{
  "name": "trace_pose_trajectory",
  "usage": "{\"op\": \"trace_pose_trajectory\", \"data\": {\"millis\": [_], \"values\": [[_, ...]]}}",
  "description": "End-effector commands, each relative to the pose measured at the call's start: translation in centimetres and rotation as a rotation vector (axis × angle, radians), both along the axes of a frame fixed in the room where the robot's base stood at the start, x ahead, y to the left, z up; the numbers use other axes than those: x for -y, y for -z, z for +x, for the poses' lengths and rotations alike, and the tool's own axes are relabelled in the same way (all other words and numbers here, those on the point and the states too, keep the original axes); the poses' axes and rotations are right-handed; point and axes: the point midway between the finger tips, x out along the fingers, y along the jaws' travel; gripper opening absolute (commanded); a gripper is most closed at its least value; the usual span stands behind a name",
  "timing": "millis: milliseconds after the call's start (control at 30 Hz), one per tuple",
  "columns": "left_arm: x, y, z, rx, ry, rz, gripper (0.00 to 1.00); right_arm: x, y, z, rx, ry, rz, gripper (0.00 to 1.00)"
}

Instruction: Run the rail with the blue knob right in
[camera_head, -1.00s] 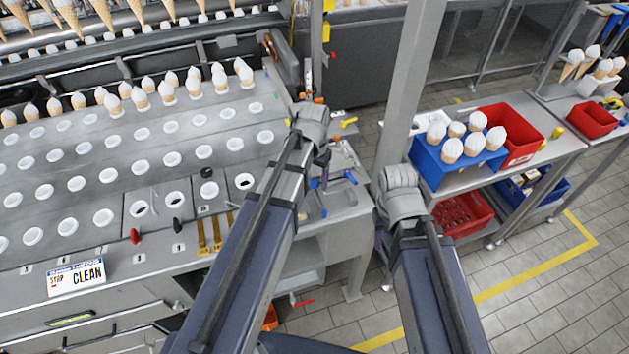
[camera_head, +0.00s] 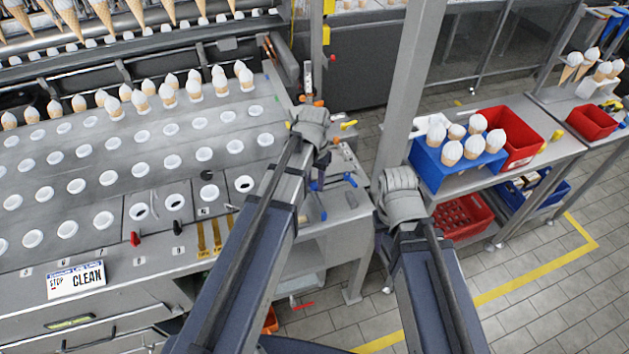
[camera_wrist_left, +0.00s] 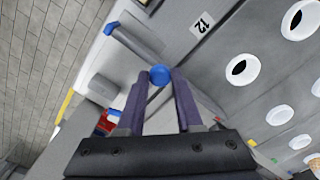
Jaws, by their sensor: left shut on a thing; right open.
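The blue knob (camera_wrist_left: 160,74) is between the fingertips of my left gripper (camera_wrist_left: 160,82) in the left wrist view. The two dark fingers are shut on it from both sides. The rail behind the knob is mostly hidden, so I cannot tell how far in it is. In the head view my left gripper (camera_head: 314,130) is over the right end of the grey machine top, and its fingers are mostly hidden by the wrist. My right gripper (camera_head: 399,190) is held in front of the grey post, empty as far as I see, its fingers hidden.
A blue lever (camera_wrist_left: 112,27) and the label 12 (camera_wrist_left: 202,22) lie close to the knob in the wrist view. The machine top (camera_head: 110,160) has rows of white-rimmed holes. A blue crate of cones (camera_head: 430,170) and a red crate (camera_head: 520,140) stand right, beyond the post (camera_head: 415,80).

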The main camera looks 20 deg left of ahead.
Motion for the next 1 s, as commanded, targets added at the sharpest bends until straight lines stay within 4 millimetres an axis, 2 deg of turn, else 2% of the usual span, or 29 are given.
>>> {"op": "trace_pose_trajectory", "data": {"millis": [733,1000], "values": [[-0.1,0.0,-0.1,0.000,0.000,0.000,0.00,0.0,0.0,0.0,0.000,0.000,0.000,0.50],[-2.2,0.0,-1.6,0.000,-0.001,0.000,0.00,0.0,0.0,0.0,0.000,0.000,0.000,0.50]]}}
